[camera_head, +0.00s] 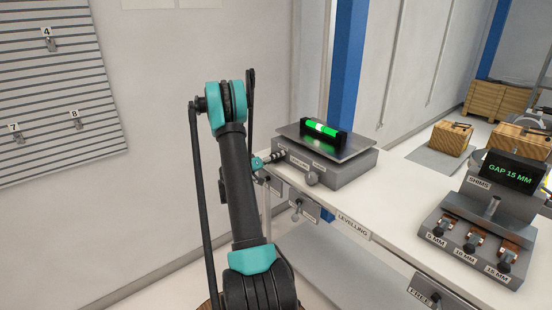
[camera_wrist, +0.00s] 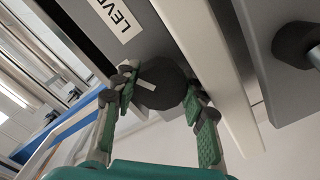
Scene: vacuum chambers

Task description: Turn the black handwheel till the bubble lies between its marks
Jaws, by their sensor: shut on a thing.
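The levelling unit (camera_head: 335,168) is a grey box on the white bench, with a plate (camera_head: 352,145) on top that looks slightly tilted. A black-framed level with a glowing green vial (camera_head: 326,129) lies on the plate. A pale patch, seemingly the bubble, shows near the vial's middle; its marks are too small to read. My gripper (camera_head: 277,155) reaches the box's left side in the head view. In the wrist view its fingers (camera_wrist: 160,92) are closed on opposite sides of the black handwheel (camera_wrist: 163,90), which has a pale mark. The handwheel's far side is hidden.
A blue post (camera_head: 347,60) rises behind. The bench edge is close below.

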